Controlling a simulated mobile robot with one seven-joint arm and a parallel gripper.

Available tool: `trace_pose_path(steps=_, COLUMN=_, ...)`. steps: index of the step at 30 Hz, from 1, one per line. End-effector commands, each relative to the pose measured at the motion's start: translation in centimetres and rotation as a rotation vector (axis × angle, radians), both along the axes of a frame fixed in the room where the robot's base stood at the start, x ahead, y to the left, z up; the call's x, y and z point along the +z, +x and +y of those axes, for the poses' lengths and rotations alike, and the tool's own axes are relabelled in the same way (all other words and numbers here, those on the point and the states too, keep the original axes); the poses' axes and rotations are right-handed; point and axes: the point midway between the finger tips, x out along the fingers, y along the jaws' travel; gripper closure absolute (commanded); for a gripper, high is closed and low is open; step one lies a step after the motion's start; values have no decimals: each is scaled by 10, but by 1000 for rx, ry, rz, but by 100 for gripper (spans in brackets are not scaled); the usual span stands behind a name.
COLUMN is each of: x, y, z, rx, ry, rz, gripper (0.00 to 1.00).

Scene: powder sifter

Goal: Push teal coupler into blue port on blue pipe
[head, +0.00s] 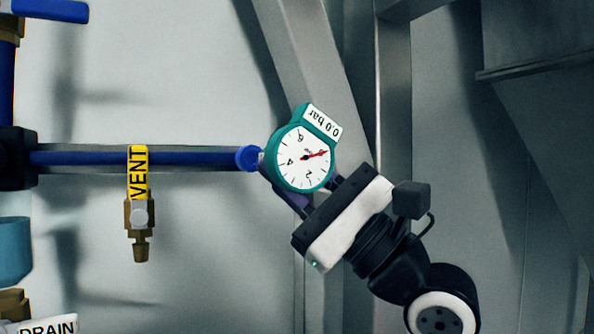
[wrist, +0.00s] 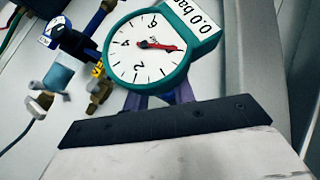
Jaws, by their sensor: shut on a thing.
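The teal coupler (head: 302,158) carries a round white gauge with a red needle and a "0.0 bar" tag, tilted in the head view. It also fills the upper middle of the wrist view (wrist: 150,50). My gripper (head: 290,190) is shut on the teal coupler from the lower right; its purple fingers (wrist: 160,99) are partly hidden behind the dial. The blue pipe (head: 190,159) runs level from the left, and its blue port (head: 248,158) is at the right end, just left of the coupler. Whether coupler and port touch cannot be told.
A brass vent valve (head: 140,216) with a yellow "VENT" tag (head: 138,172) hangs below the pipe. A black block (head: 16,158) holds the pipe's left end. Grey metal struts (head: 330,80) stand behind the gripper. A "DRAIN" label (head: 48,325) is at lower left.

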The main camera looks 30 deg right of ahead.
Motion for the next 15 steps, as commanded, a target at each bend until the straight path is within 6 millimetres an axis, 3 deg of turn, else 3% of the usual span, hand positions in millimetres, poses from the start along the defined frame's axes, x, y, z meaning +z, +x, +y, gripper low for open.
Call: trace_pose_path(steps=15, x=0, y=31, z=1, rx=1, ry=0, rz=1, gripper=100)
